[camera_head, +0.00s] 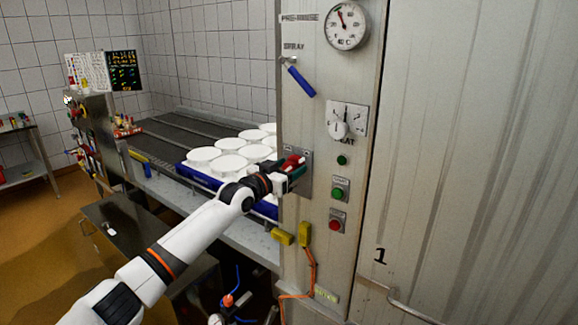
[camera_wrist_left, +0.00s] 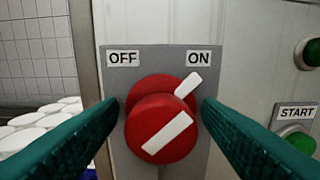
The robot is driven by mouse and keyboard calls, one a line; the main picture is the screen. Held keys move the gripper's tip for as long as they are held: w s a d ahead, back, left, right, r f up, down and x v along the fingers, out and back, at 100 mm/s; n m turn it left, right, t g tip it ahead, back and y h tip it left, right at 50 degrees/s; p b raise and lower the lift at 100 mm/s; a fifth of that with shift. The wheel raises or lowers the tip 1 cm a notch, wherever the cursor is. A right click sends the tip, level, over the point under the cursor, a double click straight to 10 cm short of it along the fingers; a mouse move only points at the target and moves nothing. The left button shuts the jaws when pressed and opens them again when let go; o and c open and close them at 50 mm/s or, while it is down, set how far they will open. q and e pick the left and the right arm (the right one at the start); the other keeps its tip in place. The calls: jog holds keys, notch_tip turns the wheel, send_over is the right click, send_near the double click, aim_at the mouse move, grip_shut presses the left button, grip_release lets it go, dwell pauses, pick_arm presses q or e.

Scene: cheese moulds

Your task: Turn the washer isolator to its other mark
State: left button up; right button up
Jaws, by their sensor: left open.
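The washer isolator is a red round knob (camera_wrist_left: 160,135) with a white bar, on a grey plate (camera_wrist_left: 150,60) marked OFF at left and ON at right. Its white pointer (camera_wrist_left: 188,85) tilts up and right, towards ON. In the head view the red isolator (camera_head: 292,161) shows on the steel panel, partly hidden by my gripper. My left gripper (camera_head: 291,174) is in front of it. In the left wrist view its teal fingers (camera_wrist_left: 158,125) are open, one on each side of the knob. I cannot tell whether they touch it. My right gripper is not in view.
A green START button (camera_wrist_left: 297,141) is right of the plate. A red button (camera_head: 335,225), a dial plate (camera_head: 346,118) and a blue spray lever (camera_head: 300,80) share the panel (camera_head: 310,110). White moulds (camera_head: 203,155) in a blue tray (camera_head: 196,176) stand left of my gripper.

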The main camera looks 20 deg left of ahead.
pick_arm(q)
jog(key=shift+w+d, duration=0.1)
jog(key=shift+w, duration=0.05)
jog(key=c, duration=0.6)
